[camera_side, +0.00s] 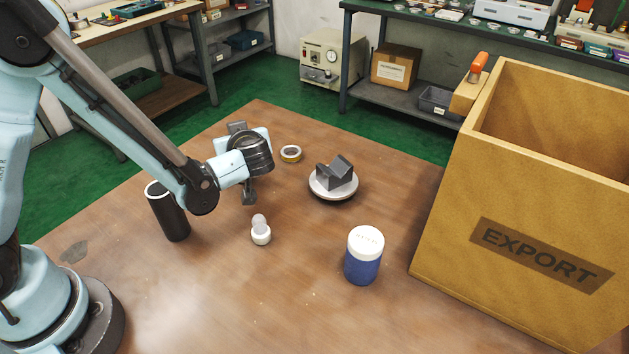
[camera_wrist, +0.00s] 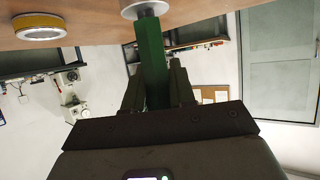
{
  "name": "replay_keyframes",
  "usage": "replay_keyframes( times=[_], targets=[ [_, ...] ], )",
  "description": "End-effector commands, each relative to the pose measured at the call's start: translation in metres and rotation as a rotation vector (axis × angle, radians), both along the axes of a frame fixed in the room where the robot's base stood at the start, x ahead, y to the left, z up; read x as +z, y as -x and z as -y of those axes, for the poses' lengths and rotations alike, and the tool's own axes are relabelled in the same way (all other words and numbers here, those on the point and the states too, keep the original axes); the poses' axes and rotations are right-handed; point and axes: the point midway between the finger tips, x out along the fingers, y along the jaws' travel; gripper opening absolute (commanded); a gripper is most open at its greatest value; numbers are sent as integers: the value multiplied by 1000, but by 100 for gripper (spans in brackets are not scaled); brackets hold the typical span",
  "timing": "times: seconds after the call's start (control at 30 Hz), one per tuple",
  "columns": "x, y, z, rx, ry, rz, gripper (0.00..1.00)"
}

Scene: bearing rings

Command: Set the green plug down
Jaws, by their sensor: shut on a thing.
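The green plug (camera_wrist: 152,62) is a long green bar between the two dark fingers of my gripper (camera_wrist: 158,88) in the wrist view. My gripper is shut on it. The plug's far end meets a white and grey round piece (camera_wrist: 143,8) at the picture's top edge; I cannot tell whether they touch. In the side view my gripper (camera_side: 250,158) is above the brown table (camera_side: 215,300), turned sideways. The plug cannot be made out there.
A yellow-edged ring (camera_side: 290,153), a dark V-shaped block on a pale round base (camera_side: 333,192), a small white bottle (camera_side: 261,237), a blue jar with white lid (camera_side: 363,262) and a black cylinder (camera_side: 168,212) stand around. A large EXPORT box (camera_side: 455,200) is at right.

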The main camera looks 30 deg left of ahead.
Motion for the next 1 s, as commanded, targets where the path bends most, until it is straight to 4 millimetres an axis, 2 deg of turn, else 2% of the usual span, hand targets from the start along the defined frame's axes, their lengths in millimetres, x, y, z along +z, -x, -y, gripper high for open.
replay_keyframes(
  times=[0.03,0.07,0.2,0.6,0.77,1.0],
  targets=[
    [-1,0,0,0,-2,1,0],
    [-2,0,0,0,0,0,28],
    [-1,0,0,0,0,0,49],
    [3,1,2,-1,0,0,50],
    [13,12,22,-7,0,0,50],
    [35,35,61,-6,0,0,50]
  ],
)
